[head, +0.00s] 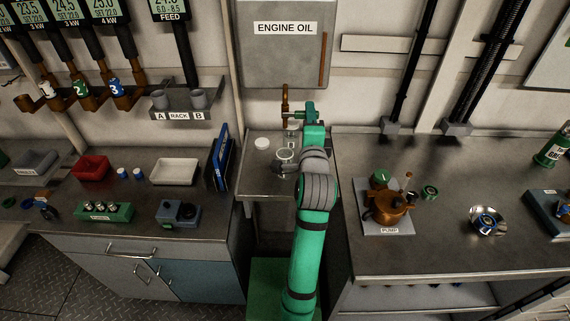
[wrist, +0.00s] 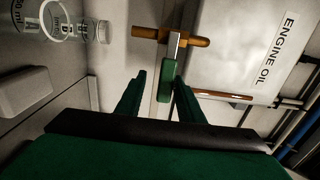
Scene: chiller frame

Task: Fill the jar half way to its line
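The engine oil tank (head: 283,50) hangs on the wall; it also shows in the wrist view (wrist: 235,45). Below it is a copper tap (head: 285,100), seen in the wrist view (wrist: 170,36) with a green lever (wrist: 167,82) on a metal stem. A clear jar (head: 284,155) stands on the small shelf below, partly behind my arm. Clear marked glassware (wrist: 58,22) is cut off at the wrist view's upper left; its oil level cannot be told. My gripper (wrist: 158,76) is open, its fingertips close to the lever, which lies nearer the right finger. Contact cannot be told.
A white round item (head: 261,143) lies on the small shelf (head: 262,180). A blue binder rack (head: 222,160) stands to its left. The pump (head: 388,205) is on the right counter. Another small clear container (wrist: 102,32) shows in the wrist view.

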